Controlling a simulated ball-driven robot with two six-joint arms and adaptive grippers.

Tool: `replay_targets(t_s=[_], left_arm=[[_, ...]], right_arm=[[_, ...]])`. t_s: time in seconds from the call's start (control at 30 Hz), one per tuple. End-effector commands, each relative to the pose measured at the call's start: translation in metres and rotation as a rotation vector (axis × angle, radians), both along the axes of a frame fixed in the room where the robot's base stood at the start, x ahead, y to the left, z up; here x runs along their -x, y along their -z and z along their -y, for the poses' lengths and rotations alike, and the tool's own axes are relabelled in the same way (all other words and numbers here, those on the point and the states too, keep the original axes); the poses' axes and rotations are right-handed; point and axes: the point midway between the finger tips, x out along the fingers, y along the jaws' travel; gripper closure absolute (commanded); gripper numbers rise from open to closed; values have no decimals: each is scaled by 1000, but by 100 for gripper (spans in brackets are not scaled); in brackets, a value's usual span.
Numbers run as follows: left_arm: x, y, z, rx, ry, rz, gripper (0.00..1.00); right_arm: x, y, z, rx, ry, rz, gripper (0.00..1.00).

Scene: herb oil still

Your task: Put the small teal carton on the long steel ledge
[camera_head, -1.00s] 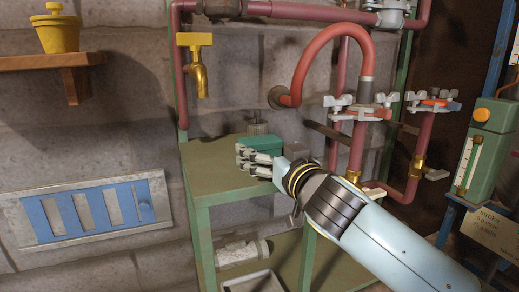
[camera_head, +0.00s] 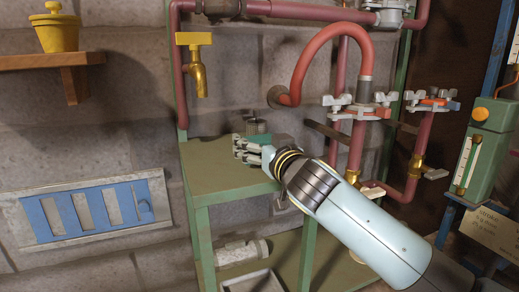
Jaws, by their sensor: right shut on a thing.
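The small teal carton (camera_head: 284,140) is above the green stand's top, mostly hidden behind my right gripper's fingers and wrist. My right gripper (camera_head: 243,150) is shut on the carton, its fingers pointing left. I cannot tell whether the carton touches the stand top. I cannot make out a long steel ledge with certainty in this view. My left gripper is not in view.
The green stand (camera_head: 215,180) has free room at its front left. A small grey ribbed object (camera_head: 257,127) stands at its back. Red pipes (camera_head: 357,145) rise close behind my right arm.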

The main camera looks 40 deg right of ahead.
Motion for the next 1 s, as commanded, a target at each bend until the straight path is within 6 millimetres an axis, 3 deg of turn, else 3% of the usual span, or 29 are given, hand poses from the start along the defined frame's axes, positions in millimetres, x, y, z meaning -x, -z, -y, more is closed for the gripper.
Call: replay_targets(t_s=[0.1,0.33,0.37,0.67,0.77,1.0], left_arm=[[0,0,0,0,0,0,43],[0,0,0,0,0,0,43],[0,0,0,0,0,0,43],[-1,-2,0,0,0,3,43],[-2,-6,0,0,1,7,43],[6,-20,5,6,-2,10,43]], right_arm=[[0,0,0,0,0,0,57],[0,-1,0,0,-1,2,58],[0,-1,0,0,-1,2,65],[3,-5,-1,0,-1,3,65],[9,-12,-2,-1,-1,2,65],[8,-53,-2,0,-1,8,65]])
